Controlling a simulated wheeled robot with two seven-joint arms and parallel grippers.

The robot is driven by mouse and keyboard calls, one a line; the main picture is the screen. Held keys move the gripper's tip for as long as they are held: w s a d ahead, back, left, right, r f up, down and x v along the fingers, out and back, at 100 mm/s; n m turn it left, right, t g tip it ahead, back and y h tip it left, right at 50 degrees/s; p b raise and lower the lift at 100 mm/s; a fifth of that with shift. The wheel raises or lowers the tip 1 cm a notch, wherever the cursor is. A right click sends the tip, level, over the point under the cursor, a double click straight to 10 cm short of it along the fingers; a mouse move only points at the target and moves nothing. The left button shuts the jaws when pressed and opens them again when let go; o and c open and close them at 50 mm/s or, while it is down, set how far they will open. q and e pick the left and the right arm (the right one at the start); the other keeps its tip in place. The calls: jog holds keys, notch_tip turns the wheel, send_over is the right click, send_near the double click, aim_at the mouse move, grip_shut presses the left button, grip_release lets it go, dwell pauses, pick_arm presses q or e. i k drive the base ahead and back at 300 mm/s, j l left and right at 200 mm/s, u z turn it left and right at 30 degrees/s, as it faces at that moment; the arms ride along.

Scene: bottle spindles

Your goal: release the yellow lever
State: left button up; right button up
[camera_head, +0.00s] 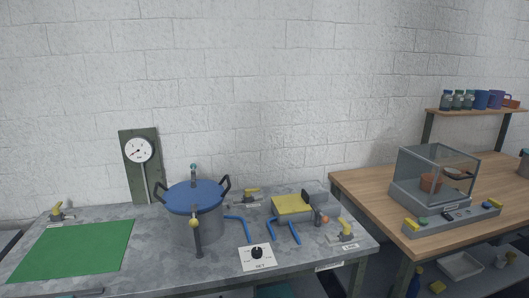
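Several yellow-handled levers stand on the grey metal bench. One yellow lever (346,228) sits at the right front corner by a small white label. Another yellow lever (251,191) is at the back, right of the blue-lidded pot (196,205). A third yellow lever (57,210) is at the far left, behind the green mat. I cannot tell which one the task means. A dark upright piece with a yellow knob (194,223) stands at the front of the pot. Neither gripper is in view.
A gauge (139,150) on a green board stands behind the pot. A yellow-topped block (292,204), blue pipes (281,230) and a black dial (257,252) are right of it. The green mat (75,249) is clear. A glass case (437,172) stands on the wooden table.

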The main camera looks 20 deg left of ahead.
aim_at(193, 223)
jog(key=u, duration=1.55)
